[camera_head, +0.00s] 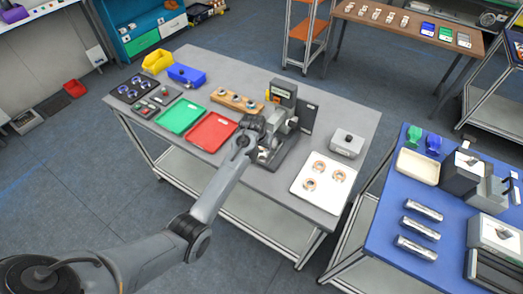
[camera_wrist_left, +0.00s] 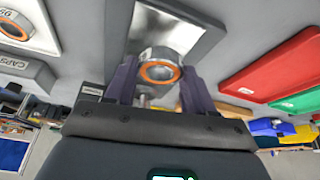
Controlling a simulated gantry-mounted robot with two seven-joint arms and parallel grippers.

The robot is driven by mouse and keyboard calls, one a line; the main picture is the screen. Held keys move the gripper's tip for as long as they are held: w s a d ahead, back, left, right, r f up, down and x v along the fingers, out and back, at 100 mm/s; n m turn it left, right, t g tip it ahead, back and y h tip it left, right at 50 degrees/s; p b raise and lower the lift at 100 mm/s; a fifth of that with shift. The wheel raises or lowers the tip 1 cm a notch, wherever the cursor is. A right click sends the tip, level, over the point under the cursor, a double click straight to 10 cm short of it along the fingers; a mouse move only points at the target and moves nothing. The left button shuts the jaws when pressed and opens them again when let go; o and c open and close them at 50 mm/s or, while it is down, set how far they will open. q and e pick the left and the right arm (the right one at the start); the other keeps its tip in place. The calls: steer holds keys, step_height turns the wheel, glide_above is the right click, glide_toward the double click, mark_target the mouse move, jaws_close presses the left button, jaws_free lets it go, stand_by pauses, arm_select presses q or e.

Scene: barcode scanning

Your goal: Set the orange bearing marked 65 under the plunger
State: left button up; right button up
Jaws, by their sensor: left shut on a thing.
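My left gripper (camera_head: 262,143) is at the grey press (camera_head: 283,98) on the grey table. In the left wrist view the gripper (camera_wrist_left: 160,88) has its two dark fingers on either side of a metal bearing with an orange ring (camera_wrist_left: 160,72), shut on it. The bearing is in front of a shiny metal plate (camera_wrist_left: 190,38); whether it touches the plate, I cannot tell. Its marking is not readable. The head view does not show the held bearing or the plunger clearly. My right gripper is not in view.
A white board (camera_head: 327,201) with orange-ringed bearings and a grey box (camera_head: 347,144) stand right of the press. Red (camera_head: 213,132) and green (camera_head: 180,116) trays and a wooden rack (camera_head: 237,102) are to its left. A blue table (camera_head: 385,225) stands at the right.

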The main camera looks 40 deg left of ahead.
mark_target(261, 149)
arm_select(q)
steer(key=shift+f, duration=2)
steer(key=o, duration=1.2)
steer(key=shift+f, duration=0.15)
steer(key=shift+o, duration=0.2)
steer(key=shift+s+r, duration=0.1)
steer(key=shift+r, duration=0.3)
steer(key=p+v, duration=0.1)
steer(key=v, duration=1)
steer(key=s+d+f+m, duration=0.2)
steer(key=s+d+f, duration=0.15)
steer(key=s, duration=0.45)
steer(key=s+d+f+m, duration=0.1)
steer(key=s+d+f, duration=0.2)
steer(key=s+d, duration=0.3)
steer(key=s+d+r+m, duration=0.1)
steer(key=s+d, duration=0.2)
steer(key=s, duration=0.6)
steer(key=s+d+r+m+h, duration=0.1)
steer(key=s+d, duration=0.3)
steer(key=s, duration=0.5)
steer(key=shift+m+g+h, duration=0.3)
steer(key=shift+m+g, duration=0.1)
